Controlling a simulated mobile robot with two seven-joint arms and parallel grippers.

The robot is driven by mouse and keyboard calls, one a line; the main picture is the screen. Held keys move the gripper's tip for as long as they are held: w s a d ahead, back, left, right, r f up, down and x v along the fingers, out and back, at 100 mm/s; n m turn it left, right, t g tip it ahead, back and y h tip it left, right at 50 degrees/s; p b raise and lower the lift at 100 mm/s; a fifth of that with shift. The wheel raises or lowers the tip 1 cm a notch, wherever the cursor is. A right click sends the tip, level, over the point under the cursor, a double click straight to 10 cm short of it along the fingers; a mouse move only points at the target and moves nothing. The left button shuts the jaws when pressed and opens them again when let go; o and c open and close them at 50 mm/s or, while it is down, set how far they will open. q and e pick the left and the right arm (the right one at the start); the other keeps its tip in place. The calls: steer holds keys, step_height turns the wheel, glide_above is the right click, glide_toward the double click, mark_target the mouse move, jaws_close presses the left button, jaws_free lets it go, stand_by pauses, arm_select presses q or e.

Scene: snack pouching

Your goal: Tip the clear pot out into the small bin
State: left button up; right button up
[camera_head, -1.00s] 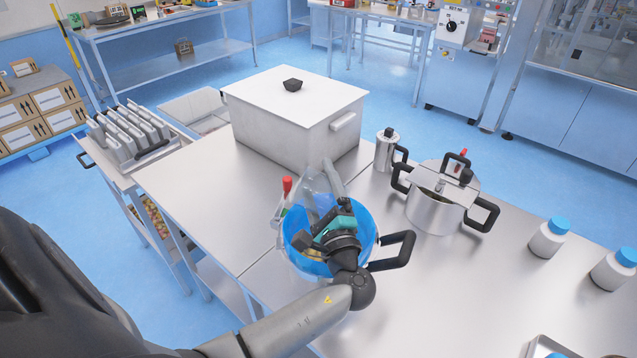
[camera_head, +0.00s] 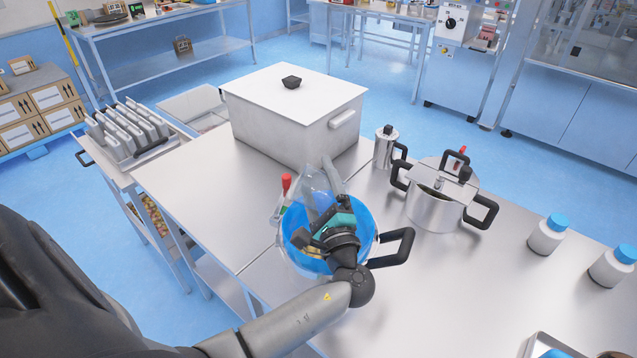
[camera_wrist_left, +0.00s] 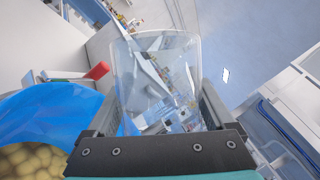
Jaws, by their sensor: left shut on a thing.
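The clear pot (camera_head: 314,188) is held tilted over the near side of the table. My left gripper (camera_head: 322,203) is shut on it, above the small bin. In the left wrist view the clear pot (camera_wrist_left: 157,80) sits between the two fingers; I see through it and make out no contents. The small bin (camera_head: 362,245) has a blue lining and a black side handle. Its blue lining (camera_wrist_left: 55,115) also shows in the left wrist view, with tan round snacks (camera_wrist_left: 30,160) inside. My gripper hides part of the bin. My right gripper is out of view.
A red-capped item (camera_head: 286,184) stands close beside the bin. A large lidded white box (camera_head: 290,115) is behind. A steel pot (camera_head: 434,212), a small canister (camera_head: 384,152) and white bottles with blue caps (camera_head: 547,236) stand to the right. The front right tabletop is partly clear.

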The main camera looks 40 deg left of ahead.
arm_select(q)
step_height(320, 180, up, 6)
steer(key=n+g+h+p, duration=0.1)
steer(key=n, duration=0.2)
steer(key=n+g+h+p, duration=0.1)
steer(key=n, duration=0.3)
steer(key=n+g+h+p, duration=0.1)
steer(key=n+p, duration=0.1)
steer(key=n, duration=0.2)
steer(key=shift+f, duration=0.25)
step_height(320, 180, up, 4)
steer(key=n+h+p, duration=0.2)
steer(key=n+p, duration=0.1)
steer(key=n, duration=0.1)
steer(key=n+t+h+p, duration=0.1)
steer(key=n+h+p, duration=0.1)
steer(key=n+p, duration=0.1)
steer(key=shift+r+n+h+p, duration=0.15)
steer(key=shift+n+h+p, duration=0.25)
steer(key=shift+p, duration=0.05)
steer(key=shift+r+n+t+h+p, duration=0.2)
steer(key=shift+n+t+h+p, duration=0.15)
steer(key=shift+n, duration=0.25)
steer(key=shift+f, duration=0.1)
